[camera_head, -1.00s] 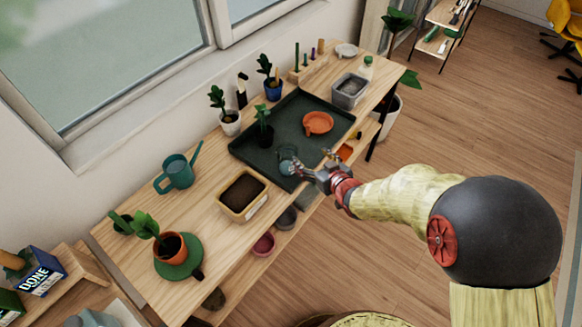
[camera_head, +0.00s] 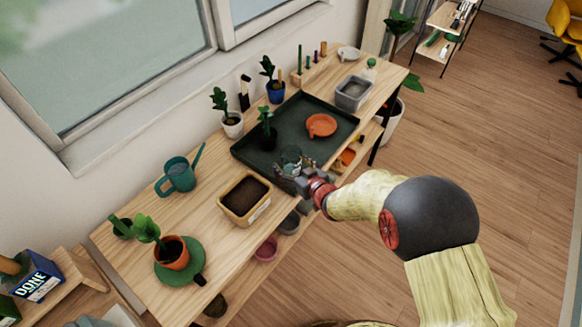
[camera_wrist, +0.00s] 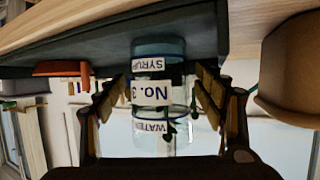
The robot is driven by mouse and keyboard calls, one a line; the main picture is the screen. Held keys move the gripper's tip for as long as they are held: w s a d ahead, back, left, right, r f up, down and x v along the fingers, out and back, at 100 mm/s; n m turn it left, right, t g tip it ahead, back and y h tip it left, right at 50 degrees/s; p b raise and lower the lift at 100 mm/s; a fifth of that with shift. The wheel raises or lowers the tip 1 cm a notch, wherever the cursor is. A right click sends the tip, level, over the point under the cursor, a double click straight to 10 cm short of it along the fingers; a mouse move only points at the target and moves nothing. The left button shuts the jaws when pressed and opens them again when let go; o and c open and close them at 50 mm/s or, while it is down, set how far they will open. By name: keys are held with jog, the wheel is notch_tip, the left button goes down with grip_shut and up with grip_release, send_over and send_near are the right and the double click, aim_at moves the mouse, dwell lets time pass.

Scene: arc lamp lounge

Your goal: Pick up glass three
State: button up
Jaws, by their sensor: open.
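Glass three (camera_head: 291,156) is a clear glass standing at the front left part of the dark green tray (camera_head: 228,150). In the wrist view the glass (camera_wrist: 158,49) carries labels reading SYRUP, No. 3 and WATER. My gripper (camera_head: 287,170) has come in from the front edge of the bench and is at the glass. In the wrist view the fingers of my gripper (camera_wrist: 160,98) are spread, one on each side of the glass. I cannot tell whether either finger touches it.
An orange saucer (camera_head: 320,125) lies on the tray. A potted plant (camera_head: 267,138) stands behind the glass. A tan planter of soil (camera_head: 245,196) stands left of the tray, near my gripper. A grey bin (camera_head: 352,95) is at the tray's right.

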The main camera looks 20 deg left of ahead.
jog(key=c, duration=0.3)
jog(key=c, duration=1.1)
jog(key=shift+r, duration=0.2)
jog(key=shift+c, duration=0.5)
